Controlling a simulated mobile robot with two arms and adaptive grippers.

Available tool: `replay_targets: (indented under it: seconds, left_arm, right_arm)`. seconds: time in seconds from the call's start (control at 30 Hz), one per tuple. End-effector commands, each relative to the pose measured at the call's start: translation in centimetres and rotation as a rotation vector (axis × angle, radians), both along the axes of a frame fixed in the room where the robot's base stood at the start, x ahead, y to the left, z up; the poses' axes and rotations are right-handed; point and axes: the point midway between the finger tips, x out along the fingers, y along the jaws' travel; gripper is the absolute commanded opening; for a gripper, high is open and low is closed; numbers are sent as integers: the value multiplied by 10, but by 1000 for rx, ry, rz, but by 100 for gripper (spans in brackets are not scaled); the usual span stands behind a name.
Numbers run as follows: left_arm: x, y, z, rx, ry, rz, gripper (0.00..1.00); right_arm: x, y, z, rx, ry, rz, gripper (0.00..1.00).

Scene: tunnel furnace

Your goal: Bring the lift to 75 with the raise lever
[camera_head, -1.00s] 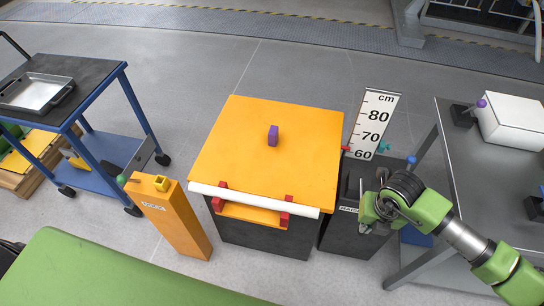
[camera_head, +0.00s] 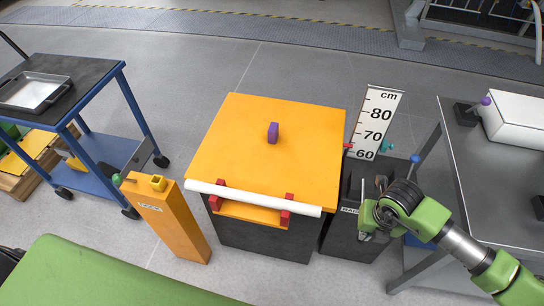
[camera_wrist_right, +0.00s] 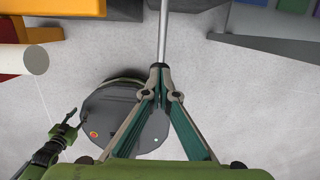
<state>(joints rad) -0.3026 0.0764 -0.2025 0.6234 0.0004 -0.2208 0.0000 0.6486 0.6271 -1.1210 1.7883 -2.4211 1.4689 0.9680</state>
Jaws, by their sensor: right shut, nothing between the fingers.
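The orange-topped lift (camera_head: 270,150) stands in the middle of the head view. Behind its right corner is a white cm scale (camera_head: 376,122) marked 60, 70 and 80, with a small red pointer (camera_head: 348,147) a little above the 60 mark. The dark raise box (camera_head: 342,232) stands right of the lift, its label partly covered by my right gripper (camera_head: 365,236). In the right wrist view, that gripper's (camera_wrist_right: 161,70) fingers meet at the tips, empty, at the end of a metal rod (camera_wrist_right: 163,32); I cannot tell whether they touch. My left gripper (camera_wrist_right: 70,121) looks open, low and clear of objects.
A blue cart (camera_head: 92,80) with a tray is at far left. A grey table (camera_head: 480,160) with a white box stands close to my right arm.

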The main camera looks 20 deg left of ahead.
Motion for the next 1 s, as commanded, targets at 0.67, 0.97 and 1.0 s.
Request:
replay_targets:
  seconds: [0.67,0.97,1.0]
  left_arm:
    - [1,7,20,8,0,4,38]
    - [1,7,47,8,0,3,38]
    - [1,7,51,8,0,3,38]
  right_arm:
    - [5,0,31,-1,-1,0,0]
    - [13,0,75,0,0,0,0]
    - [14,1,81,0,0,0,0]
